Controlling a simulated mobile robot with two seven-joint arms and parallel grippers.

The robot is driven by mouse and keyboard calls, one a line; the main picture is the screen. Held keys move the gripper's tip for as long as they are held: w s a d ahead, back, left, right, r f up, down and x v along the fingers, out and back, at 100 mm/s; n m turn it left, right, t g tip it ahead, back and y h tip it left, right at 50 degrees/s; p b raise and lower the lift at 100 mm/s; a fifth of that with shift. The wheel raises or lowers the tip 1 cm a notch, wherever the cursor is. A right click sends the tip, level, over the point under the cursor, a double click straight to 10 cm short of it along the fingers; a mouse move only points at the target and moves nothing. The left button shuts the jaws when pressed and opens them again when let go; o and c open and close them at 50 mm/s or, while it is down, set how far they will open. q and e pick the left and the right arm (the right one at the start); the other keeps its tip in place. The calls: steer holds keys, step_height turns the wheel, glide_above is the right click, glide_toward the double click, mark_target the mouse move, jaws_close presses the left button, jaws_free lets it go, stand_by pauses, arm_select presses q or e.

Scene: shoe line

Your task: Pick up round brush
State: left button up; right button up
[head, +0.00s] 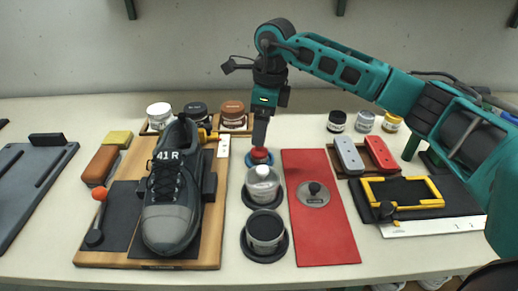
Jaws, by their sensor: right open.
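What looks like the round brush (260,155) has a red, rounded top and sits on a blue round base behind the grey-lidded tin. My right gripper (260,142) points straight down over it, its fingertips at or just above the red top. The fingers show edge-on, and I cannot tell whether they touch it. The gripper is open, and the brush's lower part is hidden. My left gripper is not in view.
Close in front stand a silver-lidded tin (263,183) and an open black-filled tin (265,232). A red mat (333,238) with a round lid (314,194) lies right. A wooden board (207,246) carrying a dark shoe (172,200) lies left. Jars stand behind.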

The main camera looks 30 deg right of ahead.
steer(key=f, duration=0.5)
steer(key=shift+w+a+f, duration=0.2)
steer(key=shift+f, duration=0.15)
steer(key=shift+c, duration=0.2)
steer(key=c, duration=1.1)
steer(key=shift+r, duration=0.15)
step_height(320, 180, up, 20)
steer(key=shift+f+p, duration=0.1)
steer(key=shift+p, duration=0.4)
